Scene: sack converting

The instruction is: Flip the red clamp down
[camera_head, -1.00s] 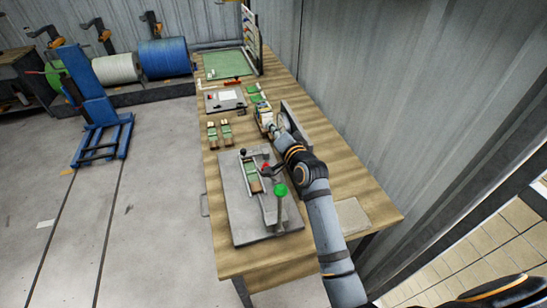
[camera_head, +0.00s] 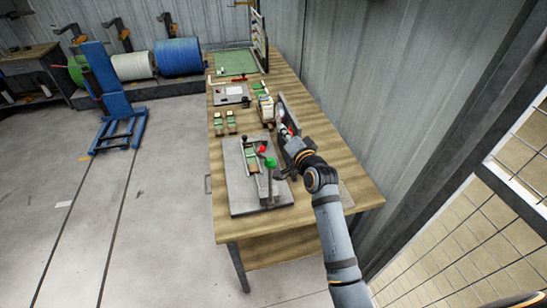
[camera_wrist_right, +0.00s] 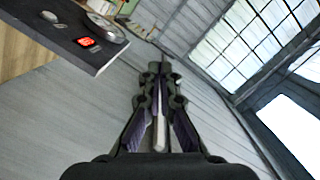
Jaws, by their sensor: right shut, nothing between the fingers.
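The fixture (camera_head: 235,190) is a grey plate with a clamp assembly, on the near part of the wooden bench. The red clamp shows as a red knob (camera_head: 263,149) near the middle of the fixture, just behind a green-knobbed lever (camera_head: 270,163). The angle of the red clamp's arm is hard to tell. My right gripper (camera_head: 282,128) is beyond and to the right of the red knob, apart from it, beside a dark panel. In the right wrist view the gripper (camera_wrist_right: 160,72) is shut and empty, with the wall behind it. My left gripper is not in view.
The dark upright panel (camera_head: 288,107) stands near the wall; in the right wrist view it carries a red button (camera_wrist_right: 86,42). A small bin (camera_head: 265,107), green-and-brown pieces (camera_head: 231,122) and a grey board (camera_head: 231,95) lie farther back.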

